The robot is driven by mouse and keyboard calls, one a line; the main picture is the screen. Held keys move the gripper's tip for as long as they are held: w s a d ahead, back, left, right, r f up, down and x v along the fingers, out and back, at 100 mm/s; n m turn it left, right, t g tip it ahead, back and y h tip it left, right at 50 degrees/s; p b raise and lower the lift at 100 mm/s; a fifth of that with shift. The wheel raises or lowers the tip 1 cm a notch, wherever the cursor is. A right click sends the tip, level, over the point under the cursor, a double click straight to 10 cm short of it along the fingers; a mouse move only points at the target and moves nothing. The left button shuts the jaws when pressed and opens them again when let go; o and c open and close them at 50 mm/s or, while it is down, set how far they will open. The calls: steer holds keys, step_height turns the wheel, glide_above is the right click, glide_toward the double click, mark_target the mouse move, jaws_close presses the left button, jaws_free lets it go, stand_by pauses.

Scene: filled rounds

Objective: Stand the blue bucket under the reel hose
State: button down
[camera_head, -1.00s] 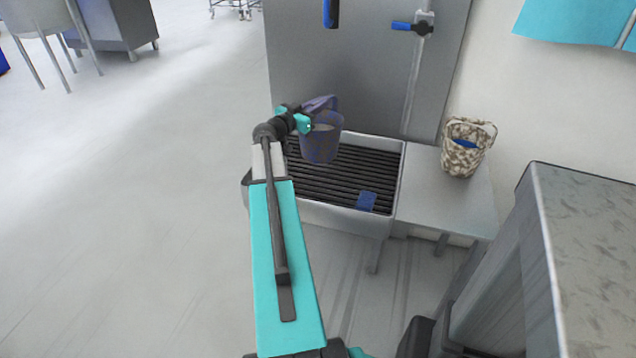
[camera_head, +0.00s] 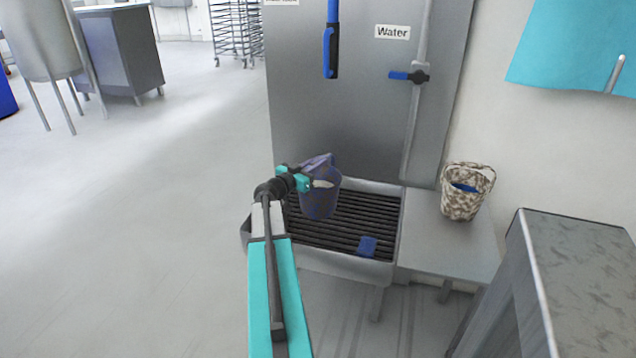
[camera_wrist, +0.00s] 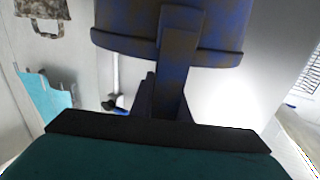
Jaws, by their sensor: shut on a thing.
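The blue bucket (camera_head: 319,200), mottled blue and brown-grey, hangs upright from my gripper (camera_head: 303,181) over the left part of the slatted grate. My gripper is shut on it near its rim and handle; the fingertips are partly hidden. In the wrist view the bucket (camera_wrist: 205,30) fills the top middle, close in front of my gripper (camera_wrist: 165,100). The reel hose (camera_head: 331,45) hangs down with a blue and black nozzle in front of the grey panel, above and slightly right of the bucket. I cannot tell whether the bucket's base touches the grate (camera_head: 345,232).
A blue block (camera_head: 367,246) lies on the grate's front right. A camouflage-patterned bucket (camera_head: 462,200) stands on the side shelf (camera_head: 450,248). A blue-handled valve (camera_head: 408,76) and a "Water" sign (camera_head: 393,32) are on the panel. A grey counter (camera_head: 570,265) stands at right.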

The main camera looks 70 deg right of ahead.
steer(key=shift+f, duration=1.05)
step_height(320, 180, down, 4)
steer(key=shift+r+p, duration=0.1)
steer(key=shift+p, duration=0.25)
steer(key=shift+b, duration=0.35)
steer(key=c, duration=1.7)
jaws_free()
steer(key=shift+a+p, duration=0.1)
steer(key=shift+p, duration=0.3)
steer(key=b+v, duration=0.2)
steer(key=v, duration=1)
